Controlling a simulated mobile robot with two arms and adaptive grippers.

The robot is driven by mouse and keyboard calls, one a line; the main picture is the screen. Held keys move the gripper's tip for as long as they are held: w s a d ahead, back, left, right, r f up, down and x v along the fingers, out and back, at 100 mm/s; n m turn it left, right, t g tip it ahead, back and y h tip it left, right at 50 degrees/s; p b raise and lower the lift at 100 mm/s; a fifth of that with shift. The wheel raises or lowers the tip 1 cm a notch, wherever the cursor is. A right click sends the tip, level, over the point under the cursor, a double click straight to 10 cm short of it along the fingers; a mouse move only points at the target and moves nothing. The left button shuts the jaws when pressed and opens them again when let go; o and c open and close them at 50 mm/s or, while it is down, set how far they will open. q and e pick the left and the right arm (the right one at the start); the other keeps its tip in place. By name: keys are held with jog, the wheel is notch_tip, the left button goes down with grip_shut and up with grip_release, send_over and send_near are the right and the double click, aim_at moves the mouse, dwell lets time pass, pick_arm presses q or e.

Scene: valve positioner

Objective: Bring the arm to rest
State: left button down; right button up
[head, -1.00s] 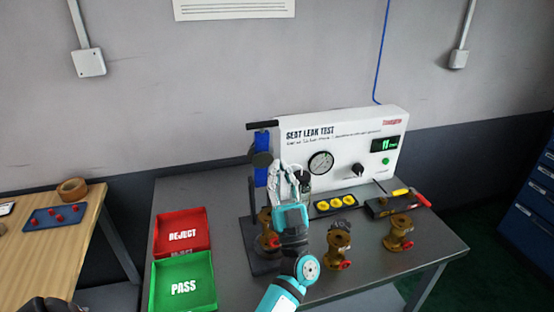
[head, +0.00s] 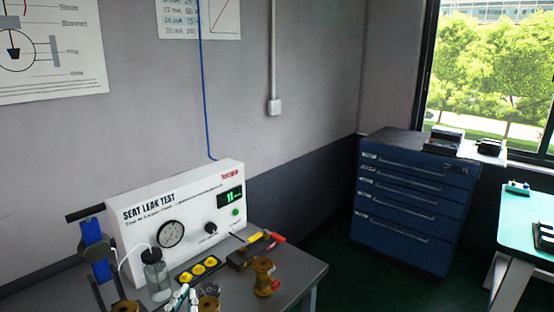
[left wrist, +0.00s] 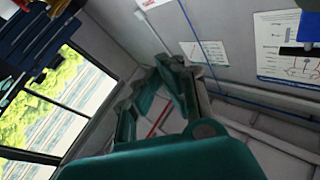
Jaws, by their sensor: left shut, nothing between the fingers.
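The rest of the left arm is out of the head view. My right gripper is in neither view.
A brass valve (head: 264,278) stands on the grey bench (head: 298,270). A blue drawer cabinet (head: 412,205) stands to the right beyond open floor.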

pick_arm(q)
jog(key=s+d+f+g+h, duration=0.2)
jog(key=s+d+f+g, duration=0.1)
jog(key=s+f+g, duration=0.95)
jog(key=s+a+f+n+g+y, duration=0.1)
jog(key=s+a+f+g, duration=0.15)
jog(key=s, duration=0.55)
jog(key=s+a+f+n+g+y, duration=0.1)
jog(key=s+a+f+g+y, duration=0.2)
jog(key=s, duration=0.5)
notch_tip(320, 180, down, 29)
jog(key=s+d+h, duration=0.1)
jog(key=s, duration=0.1)
jog(key=s+a+f+g, duration=0.2)
jog(key=s+f, duration=1.2)
jog(key=s, duration=0.1)
jog(key=shift+s+a+f, duration=0.25)
jog(key=shift+s, duration=0.05)
